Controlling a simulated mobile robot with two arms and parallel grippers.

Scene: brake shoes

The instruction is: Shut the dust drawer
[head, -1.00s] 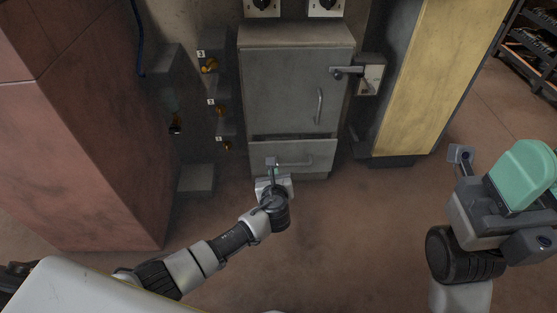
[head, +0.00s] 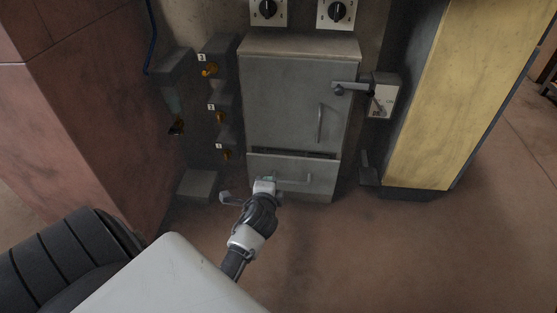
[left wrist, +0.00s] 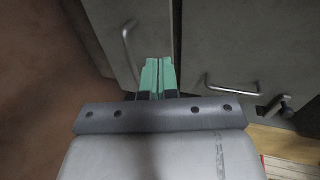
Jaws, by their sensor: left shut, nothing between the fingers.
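The dust drawer (head: 317,172) is the grey front at the bottom of the cabinet, with a bar handle (head: 298,182). A dark gap shows above it, so it seems to stand out a little. My left gripper (head: 264,182) is low at the left part of the drawer front, by the handle's left end. In the left wrist view, its green fingers (left wrist: 157,76) are shut together and empty, in front of the drawer panel (left wrist: 152,22) and right of the drawer handle (left wrist: 130,45). I cannot tell whether the fingertips touch the panel. My right gripper is out of view.
Above the drawer is the cabinet door (head: 285,100) with a lever latch (head: 350,87). Numbered valves (head: 218,116) and a low grey box (head: 198,186) stand left. A yellow cabinet (head: 450,90) stands right. The floor (head: 330,250) in front is clear.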

